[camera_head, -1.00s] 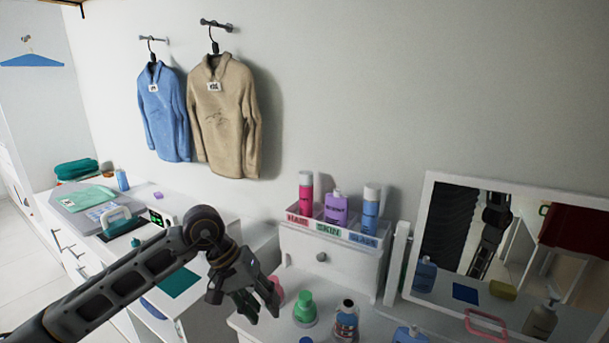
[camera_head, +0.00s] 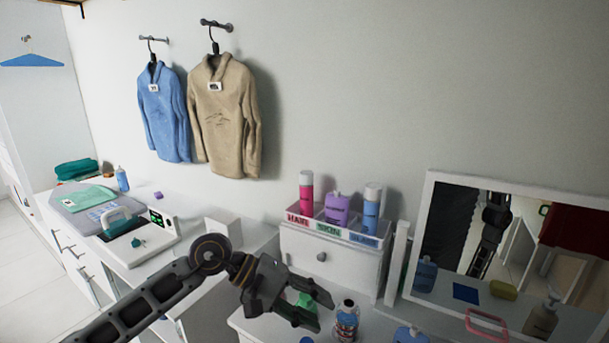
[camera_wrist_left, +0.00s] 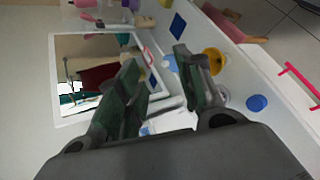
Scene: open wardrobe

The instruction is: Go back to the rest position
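My right gripper is not in view.
A framed mirror (camera_head: 431,205) leans at the right. A small drawer unit (camera_head: 300,250) carries pink, purple and blue bottles. A blue sweater (camera_head: 163,112) and a beige sweater (camera_head: 222,118) hang on the wall above.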

